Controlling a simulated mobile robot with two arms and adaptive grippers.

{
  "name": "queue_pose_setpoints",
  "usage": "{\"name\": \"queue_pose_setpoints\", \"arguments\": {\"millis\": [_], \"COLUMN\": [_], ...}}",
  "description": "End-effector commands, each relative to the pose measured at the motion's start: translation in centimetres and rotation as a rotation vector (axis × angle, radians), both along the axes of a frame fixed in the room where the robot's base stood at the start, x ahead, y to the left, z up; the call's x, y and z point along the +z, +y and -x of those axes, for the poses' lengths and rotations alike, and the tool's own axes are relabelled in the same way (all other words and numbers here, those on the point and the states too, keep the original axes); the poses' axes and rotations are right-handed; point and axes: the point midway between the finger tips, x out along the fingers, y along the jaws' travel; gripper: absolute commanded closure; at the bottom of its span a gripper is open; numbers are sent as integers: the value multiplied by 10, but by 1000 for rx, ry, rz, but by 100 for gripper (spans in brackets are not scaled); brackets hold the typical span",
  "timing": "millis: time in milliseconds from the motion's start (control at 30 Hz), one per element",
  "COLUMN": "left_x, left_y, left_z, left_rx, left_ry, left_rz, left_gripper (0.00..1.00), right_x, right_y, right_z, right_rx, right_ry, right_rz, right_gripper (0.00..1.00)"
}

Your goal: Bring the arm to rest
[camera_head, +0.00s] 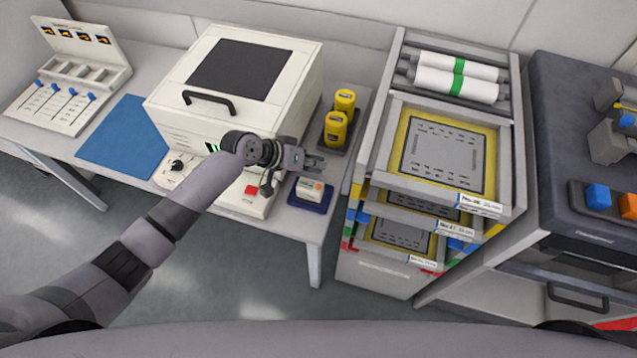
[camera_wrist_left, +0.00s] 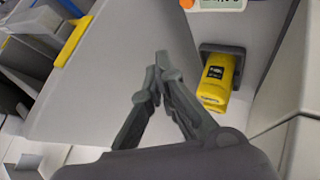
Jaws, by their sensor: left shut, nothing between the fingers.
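My left arm comes in from the lower left in the head view. Its gripper (camera_head: 316,163) is above the right end of the table, in front of the white boxy machine (camera_head: 245,80). In the left wrist view the two fingers of the left gripper (camera_wrist_left: 160,62) meet at their tips with nothing between them. My right gripper is in neither view.
Yellow canisters (camera_head: 335,128) stand in a dark holder behind the gripper; one shows in the wrist view (camera_wrist_left: 217,82). To the right is a trolley with framed trays (camera_head: 507,150) and white rolls (camera_head: 455,85). A blue mat (camera_head: 122,137) lies at left. A dark bench (camera_head: 570,95) stands far right.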

Motion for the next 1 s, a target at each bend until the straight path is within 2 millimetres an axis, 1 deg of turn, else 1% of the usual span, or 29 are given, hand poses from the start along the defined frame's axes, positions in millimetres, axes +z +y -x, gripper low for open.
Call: {"name": "queue_pose_setpoints", "arguments": {"millis": [600, 667, 767, 867, 900, 967, 1000], "left_x": [0, -1, -4, -7, -8, -8, -7], "left_y": [0, -1, -6, -10, -9, -2, 6], "left_z": [0, 3, 21, 55, 72, 96, 112], "left_rx": [0, -3, -24, -53, -61, -60, -52], "left_ry": [0, 0, 0, -7, -12, -21, -25], "left_rz": [0, -1, -8, -33, -51, -85, -115], "left_gripper": [100, 100, 100, 100, 100, 100, 100], "right_x": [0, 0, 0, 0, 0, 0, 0], "right_y": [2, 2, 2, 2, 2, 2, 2], "right_z": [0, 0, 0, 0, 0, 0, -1], "right_rx": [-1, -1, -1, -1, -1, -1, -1], "right_ry": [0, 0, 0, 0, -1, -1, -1], "right_rz": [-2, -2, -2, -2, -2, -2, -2], "right_gripper": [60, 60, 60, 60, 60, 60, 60]}}
